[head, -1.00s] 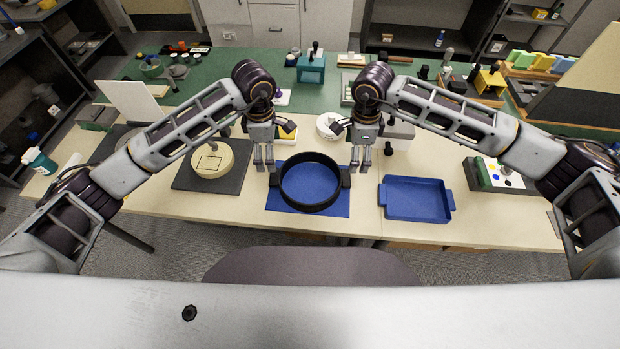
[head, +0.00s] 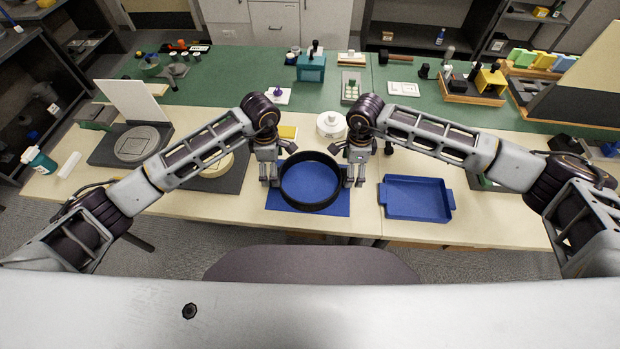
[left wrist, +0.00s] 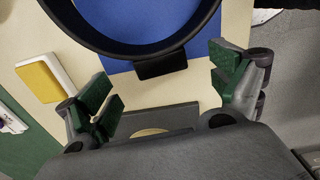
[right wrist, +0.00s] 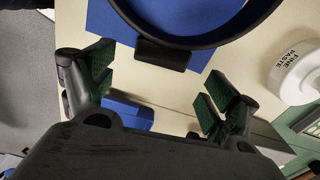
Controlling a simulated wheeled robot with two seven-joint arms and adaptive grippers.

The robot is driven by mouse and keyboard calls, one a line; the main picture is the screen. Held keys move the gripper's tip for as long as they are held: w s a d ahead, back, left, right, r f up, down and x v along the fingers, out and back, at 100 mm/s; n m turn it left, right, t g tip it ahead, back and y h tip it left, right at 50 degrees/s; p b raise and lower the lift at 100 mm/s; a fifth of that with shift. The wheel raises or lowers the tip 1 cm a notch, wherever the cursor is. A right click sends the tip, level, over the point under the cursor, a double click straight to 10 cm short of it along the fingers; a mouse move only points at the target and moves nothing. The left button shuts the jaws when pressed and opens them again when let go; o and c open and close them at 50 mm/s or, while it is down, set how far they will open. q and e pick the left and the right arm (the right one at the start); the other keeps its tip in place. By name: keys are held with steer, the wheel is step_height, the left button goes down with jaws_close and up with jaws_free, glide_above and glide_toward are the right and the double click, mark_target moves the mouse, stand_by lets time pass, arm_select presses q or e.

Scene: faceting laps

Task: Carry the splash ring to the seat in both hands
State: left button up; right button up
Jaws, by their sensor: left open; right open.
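The black splash ring (head: 311,206) lies flat on a blue mat (head: 340,210) near the table's front edge. My left gripper (head: 270,182) is at its left side and my right gripper (head: 355,182) at its right. In the left wrist view, the ring's left lug (left wrist: 161,66) lies ahead of my open fingers (left wrist: 165,92), between them and apart. In the right wrist view, the right lug (right wrist: 163,54) lies likewise ahead of my open fingers (right wrist: 152,85). The grippers hide both lugs in the head view. I cannot tell which disc-topped base is the seat.
A grey disc (head: 143,143) on a dark base with a white upright panel (head: 134,100) stands at left. A cream disc (head: 215,166) on another dark base is partly under my left arm. A blue tray (head: 417,200) is right of the mat; a white jar (head: 330,125) stands behind.

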arm_select(q)
steer(key=shift+f, duration=2.75)
arm_select(e)
steer(key=shift+f, duration=2.75)
arm_select(q)
steer(key=c, duration=1.4)
arm_select(e)
steer(key=c, duration=1.3)
